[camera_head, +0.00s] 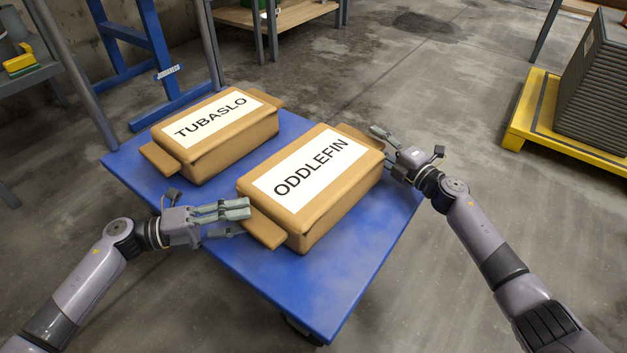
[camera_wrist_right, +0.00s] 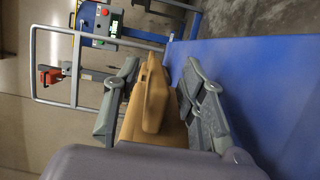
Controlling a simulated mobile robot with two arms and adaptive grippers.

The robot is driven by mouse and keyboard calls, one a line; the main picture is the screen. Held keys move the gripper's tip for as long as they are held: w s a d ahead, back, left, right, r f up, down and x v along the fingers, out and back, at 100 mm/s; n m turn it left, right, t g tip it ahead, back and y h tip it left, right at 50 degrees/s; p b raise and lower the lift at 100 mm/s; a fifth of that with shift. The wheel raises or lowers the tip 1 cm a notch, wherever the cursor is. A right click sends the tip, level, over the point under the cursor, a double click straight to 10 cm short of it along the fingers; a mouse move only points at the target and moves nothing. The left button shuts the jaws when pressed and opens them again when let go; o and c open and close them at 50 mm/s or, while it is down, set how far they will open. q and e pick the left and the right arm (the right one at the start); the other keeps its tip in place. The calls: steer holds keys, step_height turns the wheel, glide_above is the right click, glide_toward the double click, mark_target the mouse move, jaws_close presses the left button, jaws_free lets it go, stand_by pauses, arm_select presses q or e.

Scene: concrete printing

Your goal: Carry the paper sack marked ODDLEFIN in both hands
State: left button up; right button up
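The ODDLEFIN sack (camera_head: 345,200), a brown block with a white label and a flap at each end, lies flat on the blue cart top (camera_head: 335,300). My left gripper (camera_head: 243,218) is open at the sack's left flap (camera_head: 262,229), its fingers spread at the flap's near edge. My right gripper (camera_head: 384,145) is at the right flap, partly hidden behind the sack. In the right wrist view, its fingers (camera_wrist_right: 161,70) are spread on both sides of the tan flap (camera_wrist_right: 153,95); whether they touch it is unclear.
The TUBASLO sack (camera_head: 215,135) lies on the cart behind and left of ODDLEFIN, with a narrow gap between them. A yellow pallet (camera_head: 518,115) with a dark stack (camera_head: 597,90) stands at right. A blue frame (camera_head: 160,50) stands behind the cart.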

arm_select(q)
steer(key=shift+c, duration=0.3)
arm_select(e)
steer(key=shift+c, duration=0.3)
arm_select(q)
jaws_close()
arm_select(e)
jaws_close()
arm_select(q)
steer(key=shift+w+r, duration=0.1)
steer(key=shift+r, duration=0.2)
arm_select(e)
steer(key=shift+w+r, duration=0.15)
steer(key=shift+r, duration=0.25)
